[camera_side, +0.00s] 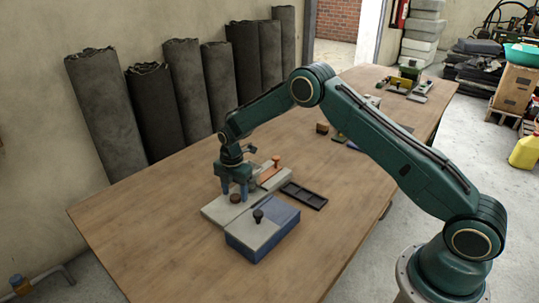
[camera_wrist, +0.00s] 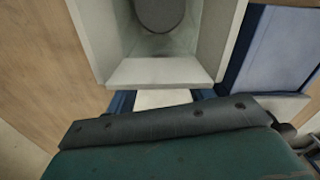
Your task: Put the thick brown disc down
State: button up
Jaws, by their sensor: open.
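A small brown disc (camera_side: 235,198) sits low between my gripper's fingers, at the pale grey plate (camera_side: 213,211) in the side view. My gripper (camera_side: 235,192) points down over the plate, with one blue finger on each side of the disc. The gripper is open, and the fingers look apart from the disc. The wrist view shows a dark round thing (camera_wrist: 158,12) at its top edge between pale walls; I cannot tell whether it is the same disc. The underside of the disc is hidden.
A blue box (camera_side: 262,235) with a grey top and black knob stands in front of the plate. Dark rolls (camera_side: 182,90) lean on the wall. The table's left part is clear.

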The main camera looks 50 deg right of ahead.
aim_at(235, 196)
notch_tip(235, 196, up, 13)
dwell(0.6)
jog(key=shift+r, duration=0.1)
dwell(0.4)
